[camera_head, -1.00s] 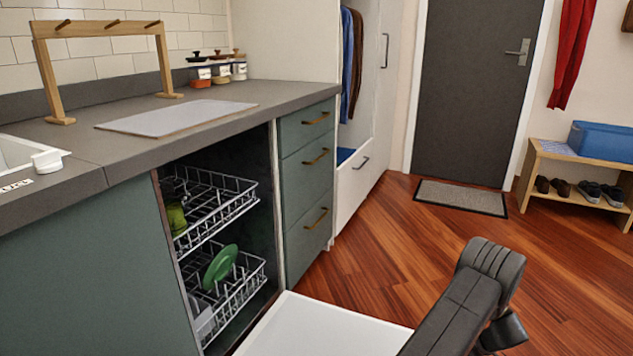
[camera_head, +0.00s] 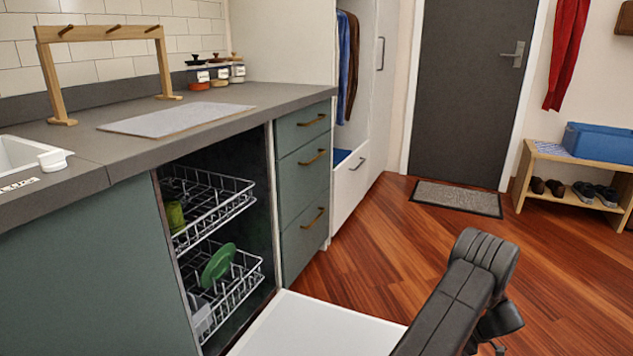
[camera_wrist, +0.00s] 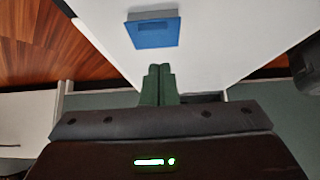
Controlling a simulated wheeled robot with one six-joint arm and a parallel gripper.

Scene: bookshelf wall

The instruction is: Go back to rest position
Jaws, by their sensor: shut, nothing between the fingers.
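My gripper (camera_wrist: 158,84) shows in the wrist view with its two green fingers pressed together and nothing between them. A white surface lies in front of the fingers there, with a blue rectangular piece (camera_wrist: 153,32) on it. In the head view my dark arm rises at the lower right, and my gripper cannot be made out there.
The open dishwasher has its white door (camera_head: 315,328) lowered, beside my arm. Its upper rack (camera_head: 215,208) holds a green cup (camera_head: 175,216); its lower rack (camera_head: 238,290) holds a green plate (camera_head: 218,263). The wooden floor (camera_head: 385,250) is clear toward the doormat (camera_head: 456,198).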

